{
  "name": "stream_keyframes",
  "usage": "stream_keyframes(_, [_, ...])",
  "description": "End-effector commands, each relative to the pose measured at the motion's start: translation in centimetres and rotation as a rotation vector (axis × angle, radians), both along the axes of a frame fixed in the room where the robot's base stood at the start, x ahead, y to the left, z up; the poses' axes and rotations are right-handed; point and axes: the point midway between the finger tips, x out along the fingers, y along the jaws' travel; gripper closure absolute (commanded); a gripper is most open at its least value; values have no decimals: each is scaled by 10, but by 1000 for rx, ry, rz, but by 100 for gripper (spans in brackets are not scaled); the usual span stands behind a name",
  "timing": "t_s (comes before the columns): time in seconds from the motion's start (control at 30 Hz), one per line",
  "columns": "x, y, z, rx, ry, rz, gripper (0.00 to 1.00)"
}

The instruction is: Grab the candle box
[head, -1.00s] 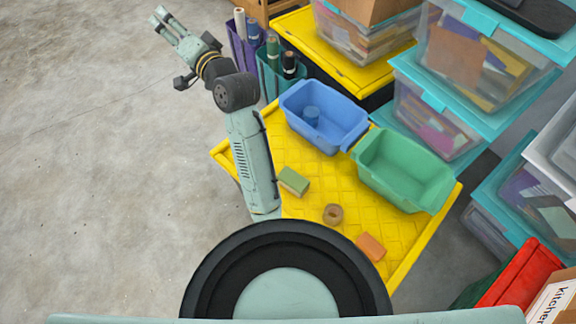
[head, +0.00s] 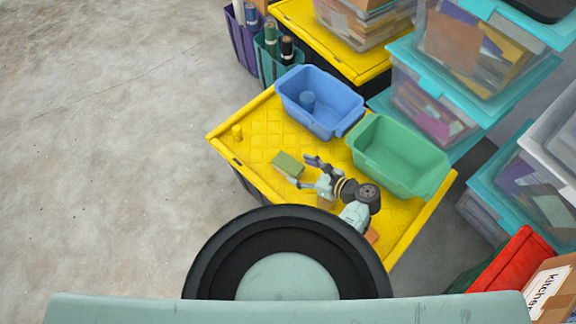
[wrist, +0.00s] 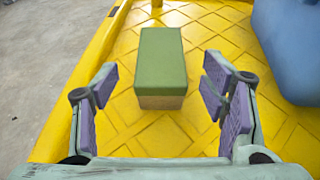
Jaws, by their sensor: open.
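A small box with a green top and tan sides (head: 288,164), the only box-like thing near my gripper and likely the candle box, lies on the yellow lid (head: 262,157). In the wrist view the box (wrist: 161,65) sits upright, centred ahead of my fingers. My gripper (head: 302,171) is open and empty, just to the right of the box in the head view. In the wrist view my gripper (wrist: 158,84) has its purple-padded fingers spread wider than the box. One finger is on each side, and neither visibly touches it.
An orange block (head: 371,236) is mostly hidden by my arm. Clear bins fill the right.

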Motion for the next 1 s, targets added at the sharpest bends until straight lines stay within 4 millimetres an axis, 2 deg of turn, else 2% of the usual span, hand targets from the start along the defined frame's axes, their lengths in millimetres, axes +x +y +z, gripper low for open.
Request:
stream_keyframes(0.17, [8, 10, -5, -2, -1, 2, 33])
stream_keyframes(0.5, [34, 43, -22, -3, -1, 1, 33])
stream_keyframes(0.77, [36, 45, -24, -4, -2, 0, 33])
stream_keyframes(1.0, [36, 45, -24, -4, -2, 1, 47])
